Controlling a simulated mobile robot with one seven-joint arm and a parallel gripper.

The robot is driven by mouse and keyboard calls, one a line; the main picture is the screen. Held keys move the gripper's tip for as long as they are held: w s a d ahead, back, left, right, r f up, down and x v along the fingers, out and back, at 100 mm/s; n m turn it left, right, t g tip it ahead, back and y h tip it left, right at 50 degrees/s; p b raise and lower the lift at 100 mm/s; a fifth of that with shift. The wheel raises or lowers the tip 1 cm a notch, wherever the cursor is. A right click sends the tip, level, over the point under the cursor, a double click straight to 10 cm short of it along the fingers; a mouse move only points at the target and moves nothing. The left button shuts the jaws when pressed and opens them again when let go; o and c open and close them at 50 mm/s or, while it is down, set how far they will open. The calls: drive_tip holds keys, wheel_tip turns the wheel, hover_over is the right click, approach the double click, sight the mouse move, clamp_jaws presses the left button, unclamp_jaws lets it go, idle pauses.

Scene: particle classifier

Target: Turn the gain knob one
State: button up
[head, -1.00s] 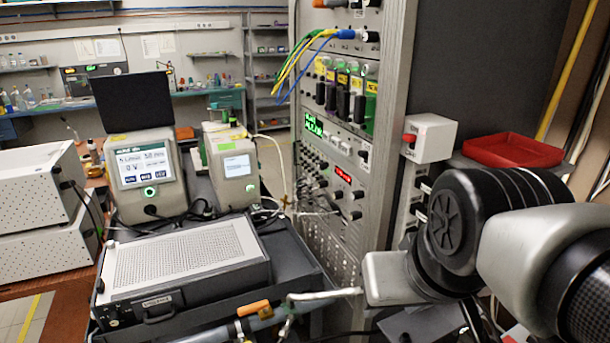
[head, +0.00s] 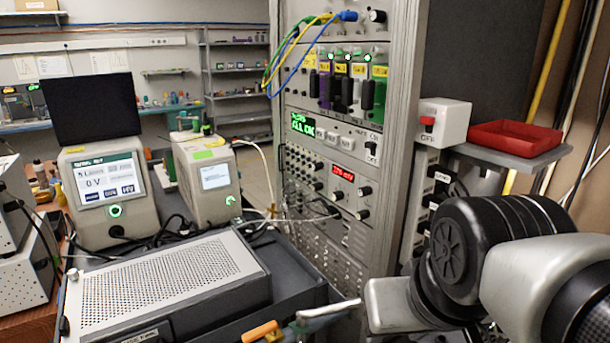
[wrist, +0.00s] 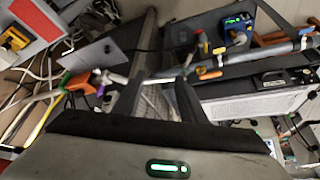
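The instrument rack (head: 402,100) stands in the middle of the head view. It carries a panel with a red display (head: 343,172) and black knobs beside it, one upper (head: 365,190) and one lower (head: 362,214). Another black knob (head: 377,16) sits near the top. The labels are too small to read, so I cannot tell which is the gain knob. My gripper (wrist: 158,90) shows in the wrist view with its two dark fingers apart and nothing seen between them. It is out of sight in the head view, and I see no knob near it in the wrist view.
A perforated-top instrument (head: 165,280) lies before the rack, with a pipe and an orange-handled valve (head: 262,331) in front. Two screened units (head: 108,190) (head: 205,180) stand left. A white switch box (head: 443,122) and red tray (head: 515,143) are right. Cables hang around the rack.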

idle(0.5)
drive_tip(key=n+t+h+p, duration=0.4)
drive_tip(key=n+t, duration=0.4)
drive_tip(key=n, duration=1)
approach(315, 188)
drive_tip(key=x, duration=0.8)
drive_tip(key=shift+a, duration=0.1)
drive_tip(key=shift+b, duration=0.3)
clamp_jaws()
